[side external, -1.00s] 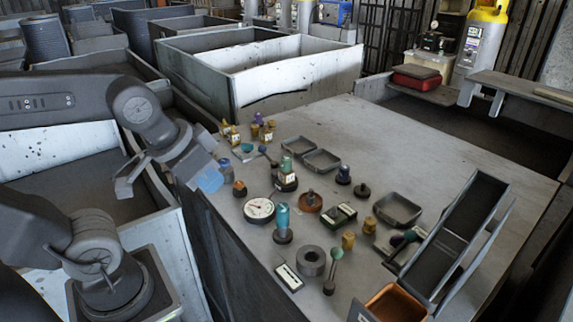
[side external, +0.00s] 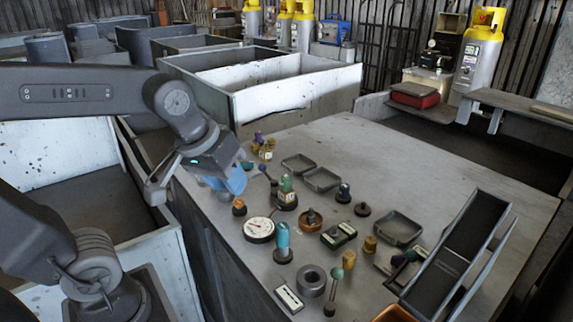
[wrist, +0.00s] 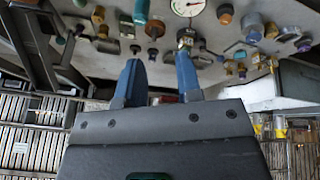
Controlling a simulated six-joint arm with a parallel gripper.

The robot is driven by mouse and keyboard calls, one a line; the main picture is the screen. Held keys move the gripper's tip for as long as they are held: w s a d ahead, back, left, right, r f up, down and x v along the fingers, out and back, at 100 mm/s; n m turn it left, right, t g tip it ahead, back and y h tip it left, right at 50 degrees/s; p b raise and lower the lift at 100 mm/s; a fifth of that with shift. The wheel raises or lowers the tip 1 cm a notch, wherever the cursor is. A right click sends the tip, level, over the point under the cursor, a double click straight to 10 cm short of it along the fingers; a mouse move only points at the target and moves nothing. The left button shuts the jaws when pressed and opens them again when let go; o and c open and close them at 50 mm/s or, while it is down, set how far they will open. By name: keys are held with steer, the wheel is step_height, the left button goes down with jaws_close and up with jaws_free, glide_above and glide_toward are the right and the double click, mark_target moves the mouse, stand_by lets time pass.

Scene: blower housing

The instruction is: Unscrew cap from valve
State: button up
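Several small capped or knobbed parts stand on the grey table; I cannot tell for sure which is the valve. One is a teal-topped cylinder on a dark base (side external: 282,240), near the table's front edge. Another is a green-topped part with a pale label (side external: 286,190), behind it. Both stand upright. My gripper (side external: 228,182) has blue fingers and hangs at the table's left edge, apart from both parts. In the wrist view my gripper (wrist: 160,72) shows its two fingers spread with nothing between them; table parts lie beyond the tips.
A round dial gauge (side external: 259,229) and an orange-topped knob (side external: 239,207) are near my gripper. Shallow dark trays (side external: 398,229) and a sloped dark chute (side external: 458,255) lie to the right. A large white bin (side external: 300,87) stands behind. The table's far right is clear.

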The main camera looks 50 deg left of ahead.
steer(key=shift+o, duration=1.4)
steer(key=w+n, duration=0.1)
steer(key=n, duration=0.1)
steer(key=w+a+n, duration=0.1)
steer(key=w+n, duration=0.1)
steer(key=w+a+n+g, duration=0.1)
steer(key=w+n, duration=0.1)
steer(key=shift+w+r, duration=0.15)
steer(key=shift+w, duration=0.1)
steer(key=n+g, duration=0.4)
steer(key=n, duration=1.6)
glide_above(286, 177)
step_height(286, 177, down, 9)
steer(key=shift+r, duration=0.2)
steer(key=shift+w, duration=0.15)
steer(key=m, duration=1.3)
steer(key=shift+f, duration=3.55)
steer(key=shift+c, duration=0.5)
